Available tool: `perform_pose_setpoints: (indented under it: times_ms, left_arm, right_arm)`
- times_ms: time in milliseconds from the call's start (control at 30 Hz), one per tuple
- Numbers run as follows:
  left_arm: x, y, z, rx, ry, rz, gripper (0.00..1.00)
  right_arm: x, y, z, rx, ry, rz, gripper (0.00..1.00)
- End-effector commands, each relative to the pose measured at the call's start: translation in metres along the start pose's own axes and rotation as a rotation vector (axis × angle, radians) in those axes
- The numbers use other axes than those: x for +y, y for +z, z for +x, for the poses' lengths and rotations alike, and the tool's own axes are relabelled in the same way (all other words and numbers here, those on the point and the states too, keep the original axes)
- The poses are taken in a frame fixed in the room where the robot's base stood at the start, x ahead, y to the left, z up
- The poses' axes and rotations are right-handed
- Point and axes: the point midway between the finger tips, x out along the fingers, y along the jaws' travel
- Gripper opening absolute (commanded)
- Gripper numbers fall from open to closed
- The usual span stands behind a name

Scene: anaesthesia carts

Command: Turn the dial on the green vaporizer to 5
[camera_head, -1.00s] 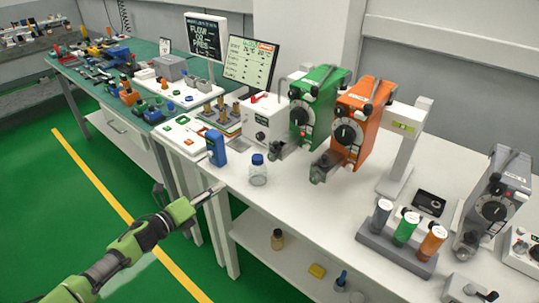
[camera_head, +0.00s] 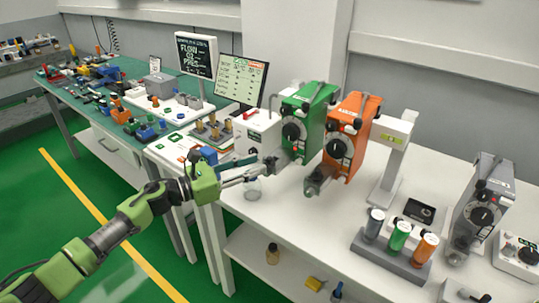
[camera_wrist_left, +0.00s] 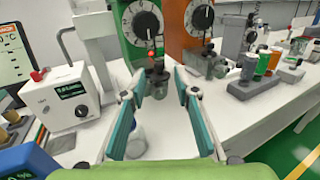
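The green vaporizer (camera_head: 303,112) stands on the white table, left of the orange vaporizer (camera_head: 350,128). My left gripper (camera_head: 265,169) is in front of and below the green vaporizer, apart from the dial. In the left wrist view its two teal-padded fingers (camera_wrist_left: 157,103) are spread with nothing between the pads. My right gripper is not in view.
A clear bottle (camera_head: 253,188) stands under my left gripper. A white monitor box (camera_wrist_left: 62,97) stands left of the green vaporizer. Coloured cylinders in a grey rack (camera_head: 390,257) stand to the right. The table front is mostly clear.

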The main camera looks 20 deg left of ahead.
Motion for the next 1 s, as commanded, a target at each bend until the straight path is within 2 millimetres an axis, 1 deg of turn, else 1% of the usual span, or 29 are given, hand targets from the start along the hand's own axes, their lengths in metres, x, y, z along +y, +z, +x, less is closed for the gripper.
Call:
perform_pose_setpoints:
  times_ms: [33, 100, 200, 300, 467, 700, 733, 767, 800, 833, 1000]
  left_arm:
    - [0.0, 0.005, 0.011, -0.003, 0.0, -0.001, 0.28]
    - [0.001, 0.005, 0.024, -0.004, 0.001, -0.002, 0.28]
    - [0.001, 0.004, 0.039, -0.003, 0.001, -0.003, 0.28]
    - [0.001, 0.002, 0.049, -0.002, 0.001, -0.001, 0.28]
    - [0.0, 0.001, 0.057, 0.0, 0.001, 0.0, 0.28]
    - [0.0, 0.0, 0.057, 0.0, 0.001, -0.001, 0.28]
    - [0.0, 0.0, 0.057, 0.0, 0.001, -0.001, 0.26]
    - [0.0, 0.0, 0.057, 0.0, 0.001, -0.001, 0.18]
    - [0.0, 0.0, 0.057, 0.0, 0.001, -0.001, 0.08]
    - [0.0, 0.0, 0.057, 0.0, 0.001, -0.001, 0.0]
    - [0.001, 0.0, 0.057, 0.0, 0.002, -0.001, 0.0]
  right_arm:
    - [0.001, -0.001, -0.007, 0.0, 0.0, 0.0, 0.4]
    - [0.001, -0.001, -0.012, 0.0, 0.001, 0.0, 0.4]
    - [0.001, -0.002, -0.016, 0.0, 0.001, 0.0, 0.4]
    - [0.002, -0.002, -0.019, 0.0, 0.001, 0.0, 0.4]
    - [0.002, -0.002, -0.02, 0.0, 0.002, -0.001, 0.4]
    - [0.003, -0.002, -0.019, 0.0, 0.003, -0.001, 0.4]
    - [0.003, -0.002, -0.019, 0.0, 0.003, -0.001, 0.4]
    - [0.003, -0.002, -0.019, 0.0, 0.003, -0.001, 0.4]
    - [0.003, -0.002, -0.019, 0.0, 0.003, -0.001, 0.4]
    - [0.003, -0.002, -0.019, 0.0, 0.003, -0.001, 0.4]
    - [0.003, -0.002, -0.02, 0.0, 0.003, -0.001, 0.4]
